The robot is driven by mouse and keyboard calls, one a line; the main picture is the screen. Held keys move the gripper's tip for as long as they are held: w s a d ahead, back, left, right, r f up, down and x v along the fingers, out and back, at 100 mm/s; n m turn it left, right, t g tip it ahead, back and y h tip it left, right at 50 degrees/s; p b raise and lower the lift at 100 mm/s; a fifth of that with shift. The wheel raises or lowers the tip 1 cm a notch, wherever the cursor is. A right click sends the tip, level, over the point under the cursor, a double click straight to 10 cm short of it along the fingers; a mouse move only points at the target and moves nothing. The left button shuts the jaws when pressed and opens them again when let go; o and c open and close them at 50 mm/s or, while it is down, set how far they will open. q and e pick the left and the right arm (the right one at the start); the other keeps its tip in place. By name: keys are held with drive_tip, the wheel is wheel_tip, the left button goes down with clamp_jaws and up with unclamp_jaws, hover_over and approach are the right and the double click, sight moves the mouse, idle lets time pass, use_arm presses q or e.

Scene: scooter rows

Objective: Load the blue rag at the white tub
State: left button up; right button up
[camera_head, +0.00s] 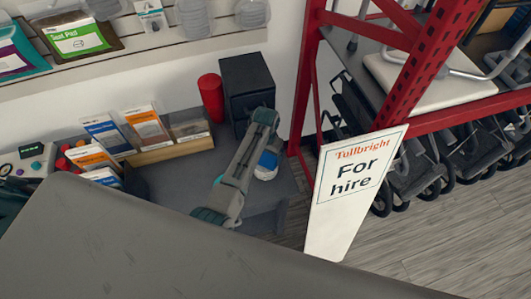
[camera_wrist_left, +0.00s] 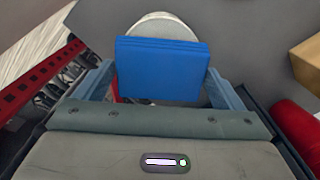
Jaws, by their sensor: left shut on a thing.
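The blue rag (camera_wrist_left: 162,68) is a folded flat pad in the left wrist view, held between the two fingers of my left gripper (camera_wrist_left: 162,82). The white tub (camera_wrist_left: 165,24) is round and shows behind the rag, which hides much of it. In the head view my left gripper (camera_head: 262,163) is over the grey counter, and its body partly hides the blue rag (camera_head: 269,159). The white tub (camera_head: 264,174) shows just below the rag there. I cannot tell whether rag and tub touch. My right gripper is out of view.
A red cylinder (camera_head: 211,98) and a black box (camera_head: 247,85) stand behind the gripper on the counter (camera_head: 168,187). A card rack (camera_head: 165,151) is to the left. A "For hire" sign (camera_head: 348,190) and a red rack (camera_head: 400,90) are to the right.

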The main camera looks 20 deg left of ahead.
sight(265, 156)
use_arm(q)
drive_tip(key=shift+s+f, duration=0.1)
drive_tip(key=shift+f, duration=0.45)
idle(1.8)
drive_tip(key=shift+r, duration=3.55)
drive_tip(key=shift+f, duration=0.1)
